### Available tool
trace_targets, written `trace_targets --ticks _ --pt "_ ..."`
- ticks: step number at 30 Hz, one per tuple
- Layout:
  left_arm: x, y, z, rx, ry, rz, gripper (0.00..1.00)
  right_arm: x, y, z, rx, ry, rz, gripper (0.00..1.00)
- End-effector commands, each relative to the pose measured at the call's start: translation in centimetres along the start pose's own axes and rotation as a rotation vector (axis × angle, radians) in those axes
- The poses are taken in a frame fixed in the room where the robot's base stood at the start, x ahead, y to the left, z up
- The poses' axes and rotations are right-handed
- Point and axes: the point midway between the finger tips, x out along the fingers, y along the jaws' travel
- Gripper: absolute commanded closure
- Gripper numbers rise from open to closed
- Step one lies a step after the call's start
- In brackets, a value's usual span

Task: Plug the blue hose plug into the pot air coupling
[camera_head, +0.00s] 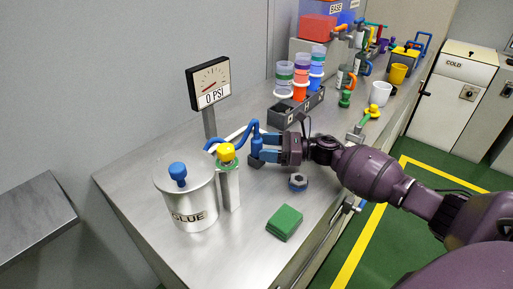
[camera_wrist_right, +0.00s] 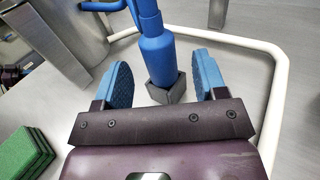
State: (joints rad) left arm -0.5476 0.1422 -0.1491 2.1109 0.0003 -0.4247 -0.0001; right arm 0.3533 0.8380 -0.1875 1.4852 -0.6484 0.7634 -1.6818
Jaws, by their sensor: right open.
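The blue hose plug (camera_head: 256,139) stands upright at the end of a blue hose, its foot in a small dark grey holder (camera_wrist_right: 166,90) on the bench. My right gripper (camera_head: 266,146) is open around it. In the right wrist view the plug (camera_wrist_right: 158,52) is between the two blue fingers (camera_wrist_right: 161,75), with a gap on each side. The metal pot (camera_head: 187,198), labelled GLUE, stands to the left with a blue knob on top. A yellow fitting (camera_head: 226,152) on a post is beside it; I cannot tell whether this is the air coupling. My left gripper is out of view.
A gauge (camera_head: 209,82) reading 0 PSI stands behind the pot. A green block (camera_head: 285,222) and a dark nut-like part (camera_head: 298,182) lie near the front edge. A white tube (camera_wrist_right: 274,100) curves around the holder.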

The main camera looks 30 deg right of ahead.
Motion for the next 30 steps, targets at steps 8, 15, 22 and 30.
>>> trace_targets --ticks 8,15,22,30 --pt "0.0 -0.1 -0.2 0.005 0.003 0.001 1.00 3.5 0.0 0.1 -0.001 -0.002 0.001 0.35" --pt "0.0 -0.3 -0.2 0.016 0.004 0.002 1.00 5.0 0.0 -0.1 0.001 0.000 0.000 0.35" --pt "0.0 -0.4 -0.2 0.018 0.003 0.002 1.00 5.0 0.0 -0.1 0.001 0.000 0.000 0.41" --pt "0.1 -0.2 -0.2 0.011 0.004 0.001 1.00 5.0 0.0 -0.1 0.001 0.000 0.000 0.82"
